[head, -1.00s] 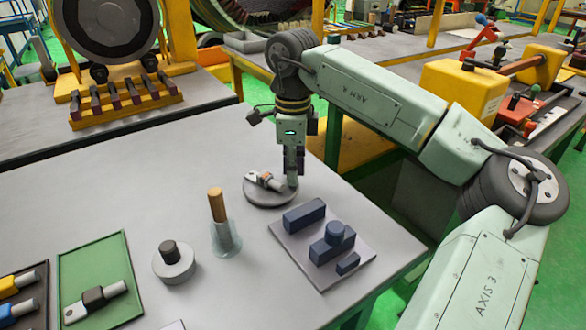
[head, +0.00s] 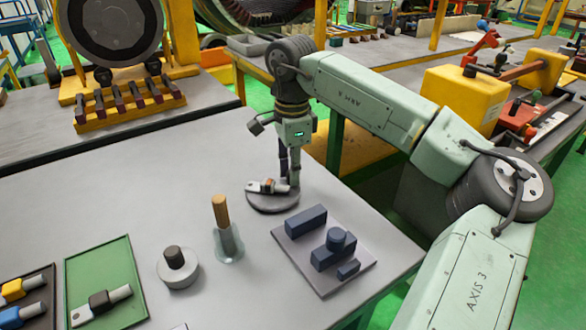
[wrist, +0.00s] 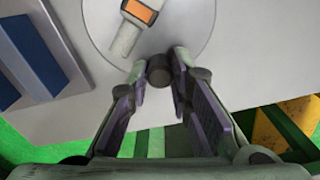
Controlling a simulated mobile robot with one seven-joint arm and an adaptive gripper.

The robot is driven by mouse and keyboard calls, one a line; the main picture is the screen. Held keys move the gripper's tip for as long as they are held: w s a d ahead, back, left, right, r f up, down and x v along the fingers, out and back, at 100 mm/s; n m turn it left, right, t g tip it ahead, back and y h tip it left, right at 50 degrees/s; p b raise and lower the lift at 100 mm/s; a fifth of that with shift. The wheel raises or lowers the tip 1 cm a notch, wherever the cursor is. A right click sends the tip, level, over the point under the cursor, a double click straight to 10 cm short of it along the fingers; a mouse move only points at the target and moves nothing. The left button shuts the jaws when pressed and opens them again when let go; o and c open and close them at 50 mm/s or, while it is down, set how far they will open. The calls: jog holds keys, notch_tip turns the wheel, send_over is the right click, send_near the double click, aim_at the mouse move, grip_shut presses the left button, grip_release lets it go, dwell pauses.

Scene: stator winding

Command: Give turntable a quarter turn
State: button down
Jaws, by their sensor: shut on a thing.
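The turntable (head: 268,204) is a grey round disc lying on the table near its right edge. It also fills the top middle of the wrist view (wrist: 190,28). A small part with a pale end and an orange band (head: 267,186) lies on the disc, and its orange band shows in the wrist view (wrist: 139,11). A dark upright peg (wrist: 159,70) stands at the disc's rim. My gripper (head: 293,191) points down at the rim, its two fingertips shut on the peg, one on each side.
A grey plate (head: 300,272) with dark blue blocks lies in front of the turntable. A wooden-handled tool (head: 221,212) stands in a clear holder, beside a round piece with a dark knob (head: 177,268). A green tray (head: 78,262) is at left. The table behind the turntable is clear.

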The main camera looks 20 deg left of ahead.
dwell(0.4)
jog(key=c, duration=1.5)
grip_release()
jog(key=shift+o, duration=0.2)
notch_tip(320, 180, up, 12)
